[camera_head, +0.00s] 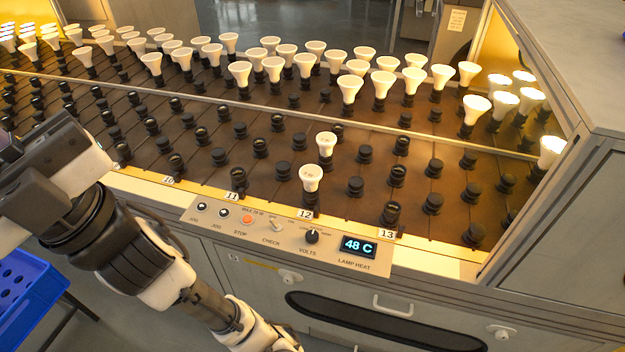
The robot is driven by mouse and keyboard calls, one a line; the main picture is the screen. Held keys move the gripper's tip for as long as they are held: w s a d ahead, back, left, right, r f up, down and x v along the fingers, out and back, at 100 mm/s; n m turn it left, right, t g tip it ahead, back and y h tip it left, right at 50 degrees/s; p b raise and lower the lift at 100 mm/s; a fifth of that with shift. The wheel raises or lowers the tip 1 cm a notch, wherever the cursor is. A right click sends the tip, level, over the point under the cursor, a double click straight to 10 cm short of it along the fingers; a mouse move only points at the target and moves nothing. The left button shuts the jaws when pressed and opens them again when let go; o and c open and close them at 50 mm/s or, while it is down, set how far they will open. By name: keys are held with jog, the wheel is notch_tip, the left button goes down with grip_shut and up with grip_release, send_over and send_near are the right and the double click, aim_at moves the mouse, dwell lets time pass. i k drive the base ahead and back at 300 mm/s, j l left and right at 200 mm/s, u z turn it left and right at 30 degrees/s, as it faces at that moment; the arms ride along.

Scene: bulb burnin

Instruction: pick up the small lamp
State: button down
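Two white cone-shaped lamps stand upright close together in the front section of the rack, above the number 12 label. The nearer lamp (311,178) is in the front row, in a black socket. The farther lamp (326,146) is just behind it and slightly right, and looks a little smaller. I cannot tell for certain which is the small lamp. My arm (130,245) crosses the lower left. Its fingers do not show, so I cannot see whether it is open or holds anything. No part of my arm touches these lamps.
Rows of lamps (273,68) stand in the rear section behind a thin rail. Several lit lamps (503,103) stand at the right, by a grey cabinet wall. Empty black sockets (355,187) surround the two lamps. A control panel (290,237) reads 48 C. A blue crate (30,297) is lower left.

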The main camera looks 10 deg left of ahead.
aim_at(311, 174)
jog(key=u, duration=1.9)
jog(key=z, duration=1.55)
jog(key=l+u, duration=0.15)
jog(key=l, duration=1.35)
jog(key=i, duration=0.05)
